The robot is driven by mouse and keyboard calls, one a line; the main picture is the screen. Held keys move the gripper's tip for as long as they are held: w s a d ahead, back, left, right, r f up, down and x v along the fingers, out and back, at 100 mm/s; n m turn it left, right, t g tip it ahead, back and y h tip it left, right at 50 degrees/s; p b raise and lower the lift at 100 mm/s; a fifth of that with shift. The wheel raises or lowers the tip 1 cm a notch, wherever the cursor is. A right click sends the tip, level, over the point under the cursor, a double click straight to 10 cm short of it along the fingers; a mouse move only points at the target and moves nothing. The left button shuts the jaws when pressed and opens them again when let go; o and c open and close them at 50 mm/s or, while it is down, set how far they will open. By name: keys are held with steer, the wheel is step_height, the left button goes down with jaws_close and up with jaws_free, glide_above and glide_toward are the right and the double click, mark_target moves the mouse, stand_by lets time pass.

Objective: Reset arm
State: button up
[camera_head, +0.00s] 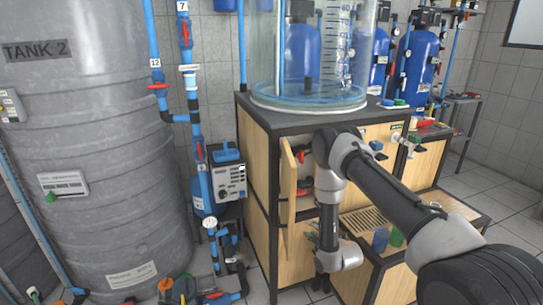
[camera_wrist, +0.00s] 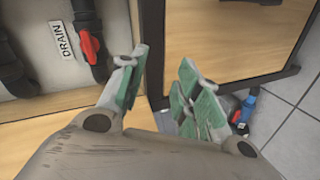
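My arm reaches in from the lower right in the head view, bends at the elbow and hangs down in front of the wooden cabinet (camera_head: 262,170). My gripper (camera_head: 313,236) is low in front of the cabinet, partly hidden by its own wrist. In the wrist view my gripper (camera_wrist: 164,62) shows two green-padded fingers standing apart with nothing between them. A red valve handle (camera_wrist: 90,42) on a dark pipe is left of the fingers, apart from them, beside a DRAIN label (camera_wrist: 62,40).
A narrow cabinet door (camera_head: 287,190) stands open close to my arm. A clear cylinder tank (camera_head: 310,95) stands on the cabinet top. A large grey tank (camera_head: 95,150) fills the left. Open floor shows at the right.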

steer(key=s+d+f+m+g+h, duration=0.2)
steer(key=s+f+m+g, duration=0.2)
steer(key=s+f+g, duration=0.25)
steer(key=s+d+r+m+g, duration=0.2)
steer(key=s+r+m+g, duration=0.15)
steer(key=s+r, duration=0.2)
steer(key=s+d+r+m, duration=0.2)
steer(key=s+r, duration=0.7)
steer(key=r, duration=0.8)
steer(key=s+d+r+m+h, duration=0.1)
steer(key=s+d+r+m, duration=0.2)
steer(key=s+r, duration=0.7)
steer(key=s+d+r+m, duration=0.3)
steer(key=s+r, duration=0.6)
steer(key=r, duration=1.4)
steer(key=shift+s+r+m+t+h, duration=0.3)
steer(key=shift+m+t, duration=0.1)
steer(key=shift+m, duration=0.65)
